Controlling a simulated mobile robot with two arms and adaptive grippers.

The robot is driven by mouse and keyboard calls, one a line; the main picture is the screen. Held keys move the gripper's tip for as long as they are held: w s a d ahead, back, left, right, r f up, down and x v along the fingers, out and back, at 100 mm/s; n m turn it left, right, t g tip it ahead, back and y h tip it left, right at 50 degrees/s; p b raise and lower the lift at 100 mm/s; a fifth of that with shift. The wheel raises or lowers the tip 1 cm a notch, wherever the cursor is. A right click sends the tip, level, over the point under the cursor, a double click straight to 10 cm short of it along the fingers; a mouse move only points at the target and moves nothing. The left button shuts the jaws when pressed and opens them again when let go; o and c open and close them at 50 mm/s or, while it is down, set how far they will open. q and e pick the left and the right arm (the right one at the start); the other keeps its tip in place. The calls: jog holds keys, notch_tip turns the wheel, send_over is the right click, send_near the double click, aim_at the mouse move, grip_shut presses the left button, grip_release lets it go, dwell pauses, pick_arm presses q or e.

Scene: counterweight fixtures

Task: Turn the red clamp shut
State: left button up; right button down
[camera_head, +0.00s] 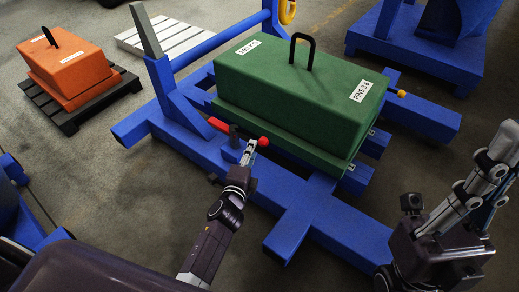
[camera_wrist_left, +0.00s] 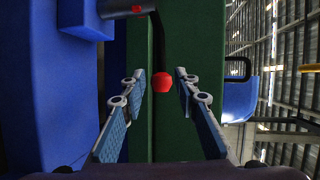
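The red clamp (camera_head: 218,125) sits on the blue frame beside the green block. It shows a red bar, a dark upright part and a red ball knob (camera_head: 263,141). My left gripper (camera_head: 249,150) is at the knob. In the left wrist view, the red knob (camera_wrist_left: 162,82) lies between the two spread fingers of my left gripper (camera_wrist_left: 161,86), with gaps on both sides. A dark rod runs from the knob up the picture. My right gripper (camera_head: 501,148) is at the right edge, away from the clamp; its finger opening cannot be made out.
The green block (camera_head: 300,95) with a black handle rests on the blue frame (camera_head: 310,210). An orange block (camera_head: 68,69) sits on a black pallet (camera_head: 122,83) at the far left. A pale slatted pallet (camera_head: 182,38) lies behind. Floor is bare at left.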

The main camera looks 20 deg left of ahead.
aim_at(257, 137)
pick_arm(q)
jog(key=b+x, duration=0.2)
jog(key=x, duration=0.5)
jog(key=shift+w+b, duration=0.3)
jog(key=shift+w, duration=0.15)
grip_shut()
